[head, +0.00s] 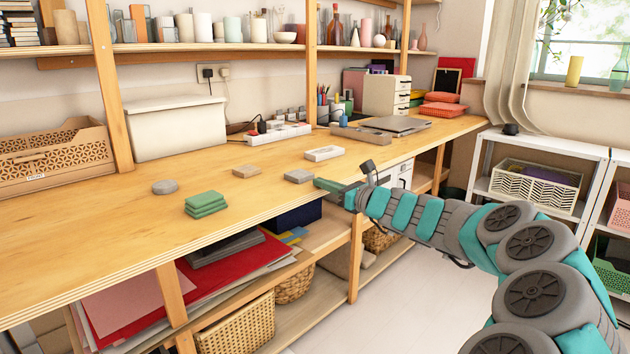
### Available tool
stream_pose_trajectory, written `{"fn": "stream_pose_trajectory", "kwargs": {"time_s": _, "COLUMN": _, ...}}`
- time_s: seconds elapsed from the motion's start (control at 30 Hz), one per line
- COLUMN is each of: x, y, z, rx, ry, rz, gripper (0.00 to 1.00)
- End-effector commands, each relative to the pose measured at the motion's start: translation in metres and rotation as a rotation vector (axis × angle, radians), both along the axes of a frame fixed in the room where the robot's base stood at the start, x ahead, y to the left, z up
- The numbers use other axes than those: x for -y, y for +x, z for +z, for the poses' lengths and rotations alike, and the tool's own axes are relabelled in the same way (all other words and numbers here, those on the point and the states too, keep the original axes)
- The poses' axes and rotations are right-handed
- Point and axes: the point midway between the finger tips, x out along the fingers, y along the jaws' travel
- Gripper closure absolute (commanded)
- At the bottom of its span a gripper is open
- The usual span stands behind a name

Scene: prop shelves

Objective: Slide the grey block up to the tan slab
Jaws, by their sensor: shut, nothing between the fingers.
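The grey block (299,176) is a small flat piece lying on the wooden bench top near its front edge. The tan slab (246,171) lies flat on the bench to the left of the grey block, with bare wood between them. My gripper (320,184) is shut and holds nothing. Its green tips are low over the front edge of the bench, just right of the grey block. I cannot tell whether they touch it.
A white block (324,154) lies behind the grey block. A power strip (278,133) and a white box (175,127) stand at the back. The bench's front left is bare.

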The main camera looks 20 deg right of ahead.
Motion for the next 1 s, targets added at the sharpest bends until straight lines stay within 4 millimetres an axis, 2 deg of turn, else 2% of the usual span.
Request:
{"fn": "stream_pose_trajectory", "kwargs": {"time_s": 0.2, "x": -0.008, "y": 0.024, "z": 0.001, "rx": 0.001, "ry": -0.002, "rz": -0.001, "gripper": 1.0}}
{"fn": "stream_pose_trajectory", "kwargs": {"time_s": 0.73, "x": -0.012, "y": 0.032, "z": 0.001, "rx": 0.0, "ry": -0.001, "rz": 0.0, "gripper": 1.0}}
{"fn": "stream_pose_trajectory", "kwargs": {"time_s": 1.0, "x": -0.02, "y": 0.056, "z": 0.002, "rx": -0.001, "ry": -0.001, "rz": 0.0, "gripper": 1.0}}
